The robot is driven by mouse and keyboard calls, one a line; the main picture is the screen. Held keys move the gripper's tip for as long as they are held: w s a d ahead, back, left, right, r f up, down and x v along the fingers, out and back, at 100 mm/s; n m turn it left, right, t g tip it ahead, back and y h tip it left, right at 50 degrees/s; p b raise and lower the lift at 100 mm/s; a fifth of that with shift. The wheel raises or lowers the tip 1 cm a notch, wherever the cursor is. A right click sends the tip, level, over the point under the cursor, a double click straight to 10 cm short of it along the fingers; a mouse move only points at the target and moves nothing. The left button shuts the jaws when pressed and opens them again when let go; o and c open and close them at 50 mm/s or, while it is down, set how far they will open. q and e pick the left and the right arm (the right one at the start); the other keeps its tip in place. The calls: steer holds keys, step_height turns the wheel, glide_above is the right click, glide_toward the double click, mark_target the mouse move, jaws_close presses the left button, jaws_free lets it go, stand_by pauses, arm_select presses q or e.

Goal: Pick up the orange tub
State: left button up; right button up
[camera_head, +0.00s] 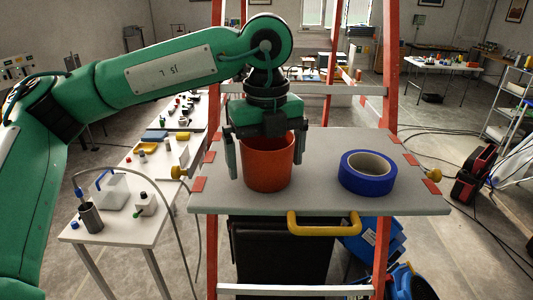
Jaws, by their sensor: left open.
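The orange tub (268,170) stands upright on the grey platform (320,198) of the red-framed stand, left of its middle. My left gripper (265,165) points down over the tub. It is open, with one finger outside the tub's left side and the other by its right side. Its palm hides much of the tub's far rim. I cannot tell whether the fingers touch the tub. My right gripper is not in view.
A blue tape roll (367,172) lies on the platform right of the tub. Red uprights (390,70) flank the platform. A white table (125,215) with bottles and small items stands at the left. A yellow handle (323,223) sits at the platform's front edge.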

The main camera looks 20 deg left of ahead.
arm_select(q)
steer(key=shift+d+f, duration=0.1)
steer(key=shift+c, duration=0.9)
steer(key=c, duration=0.8)
